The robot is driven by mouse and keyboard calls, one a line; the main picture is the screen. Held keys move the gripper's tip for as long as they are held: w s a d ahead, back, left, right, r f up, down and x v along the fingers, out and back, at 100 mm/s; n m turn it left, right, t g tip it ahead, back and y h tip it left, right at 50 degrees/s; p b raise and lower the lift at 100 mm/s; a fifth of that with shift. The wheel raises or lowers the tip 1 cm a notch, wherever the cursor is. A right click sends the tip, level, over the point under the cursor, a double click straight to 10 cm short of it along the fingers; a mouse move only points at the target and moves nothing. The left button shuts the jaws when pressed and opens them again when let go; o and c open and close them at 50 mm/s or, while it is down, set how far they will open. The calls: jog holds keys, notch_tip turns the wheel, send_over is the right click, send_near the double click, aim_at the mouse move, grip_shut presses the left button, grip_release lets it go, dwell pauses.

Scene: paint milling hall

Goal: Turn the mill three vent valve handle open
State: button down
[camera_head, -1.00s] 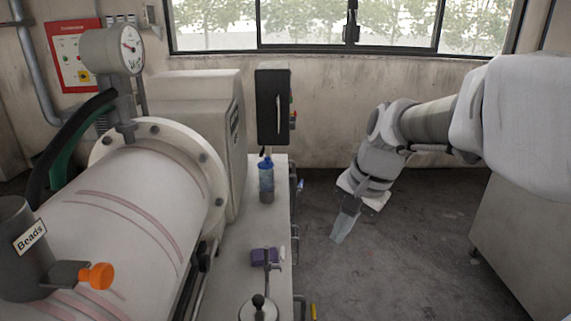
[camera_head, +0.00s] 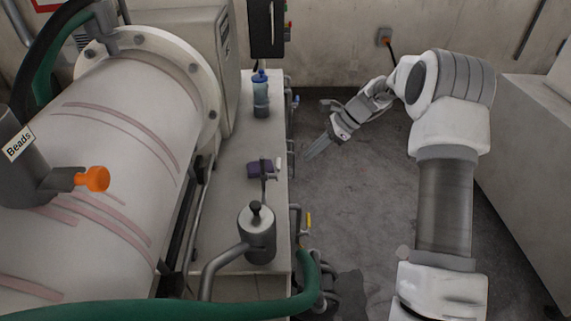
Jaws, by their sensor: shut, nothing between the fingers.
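Several small valves sit along the right side of the bench by the mill: one with a blue handle (camera_head: 295,101) toward the back, one with a yellow handle (camera_head: 309,220) nearer to me. I cannot read any label that marks the mill three vent valve. My gripper (camera_head: 312,151) is shut and empty, in the air over the floor just right of the bench, its fingers pointing left and down. It is between the blue and yellow handles in the picture and appears apart from both.
The big white mill drum (camera_head: 105,140) fills the left, with an orange knob (camera_head: 93,179) by the "Beads" funnel. A green hose (camera_head: 160,308) crosses the front. Floor at right is clear.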

jog(key=x, duration=1)
jog(key=shift+w+a, duration=0.25)
jog(key=shift+a+r, duration=0.15)
jog(key=shift+r, duration=0.6)
jog(key=shift+a+r, duration=0.1)
jog(key=shift+r, duration=0.65)
